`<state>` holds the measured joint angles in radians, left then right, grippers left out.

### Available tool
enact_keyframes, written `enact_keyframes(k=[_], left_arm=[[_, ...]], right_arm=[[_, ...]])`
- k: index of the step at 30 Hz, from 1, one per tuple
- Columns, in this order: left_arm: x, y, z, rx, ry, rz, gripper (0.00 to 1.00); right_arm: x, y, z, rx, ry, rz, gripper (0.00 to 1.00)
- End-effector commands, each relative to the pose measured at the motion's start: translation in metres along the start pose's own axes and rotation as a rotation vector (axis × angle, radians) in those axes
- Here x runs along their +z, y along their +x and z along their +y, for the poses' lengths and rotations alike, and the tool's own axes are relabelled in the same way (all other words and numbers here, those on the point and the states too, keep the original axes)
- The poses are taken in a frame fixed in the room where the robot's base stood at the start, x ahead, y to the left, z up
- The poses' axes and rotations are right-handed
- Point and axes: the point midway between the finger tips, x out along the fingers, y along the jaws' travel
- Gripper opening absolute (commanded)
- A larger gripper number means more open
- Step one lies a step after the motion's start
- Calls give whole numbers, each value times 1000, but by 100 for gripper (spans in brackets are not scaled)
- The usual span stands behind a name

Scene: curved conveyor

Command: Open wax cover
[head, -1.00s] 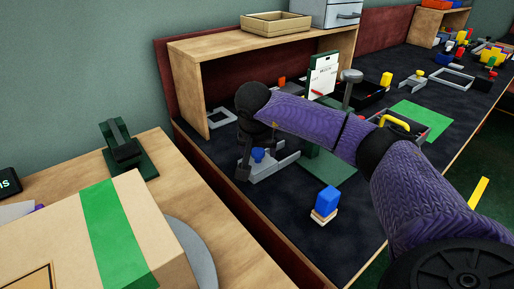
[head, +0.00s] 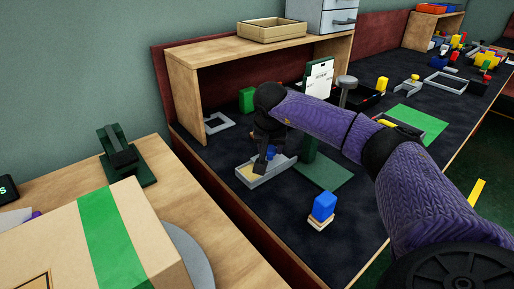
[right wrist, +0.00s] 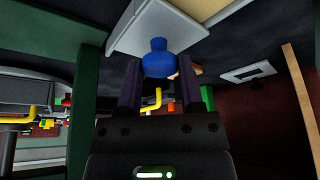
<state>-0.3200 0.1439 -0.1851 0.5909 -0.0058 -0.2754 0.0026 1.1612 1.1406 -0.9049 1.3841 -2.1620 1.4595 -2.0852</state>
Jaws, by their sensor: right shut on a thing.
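The grey wax box (head: 268,178) sits on the dark mat. Its grey cover (head: 281,160) has a blue knob (head: 271,152) and lies over the right part of the box. The tan wax (head: 249,173) shows at the left end. In the right wrist view, the blue knob (right wrist: 159,58) is between the two fingers of my right gripper (right wrist: 160,82), with the pale cover (right wrist: 135,28) behind it and some tan wax (right wrist: 212,7) beside it. My right gripper (head: 261,166) is shut on the knob. My left gripper is out of view.
A blue block on a wooden piece (head: 322,208) stands in front of the box. A green panel (head: 324,172) lies to the right, below an upright white card (head: 318,78). A wooden shelf (head: 262,50) stands behind. Dark mat near the front is clear.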

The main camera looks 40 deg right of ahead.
Motion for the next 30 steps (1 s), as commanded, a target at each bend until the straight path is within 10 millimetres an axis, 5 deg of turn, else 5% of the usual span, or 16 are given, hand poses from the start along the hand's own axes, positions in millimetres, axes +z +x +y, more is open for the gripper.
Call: enact_keyframes(k=[6, 15, 16, 20, 30], left_arm=[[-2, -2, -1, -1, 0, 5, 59], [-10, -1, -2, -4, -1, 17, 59], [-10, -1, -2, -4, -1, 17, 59], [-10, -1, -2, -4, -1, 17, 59], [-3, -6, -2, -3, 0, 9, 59]], right_arm=[[-19, 7, 21, 0, 2, 3, 0], [-20, 8, 22, -1, 0, 3, 0], [-20, 8, 22, -1, 0, 3, 52], [-20, 8, 22, -1, 0, 3, 80], [-21, 1, 22, -3, 0, 4, 84]])
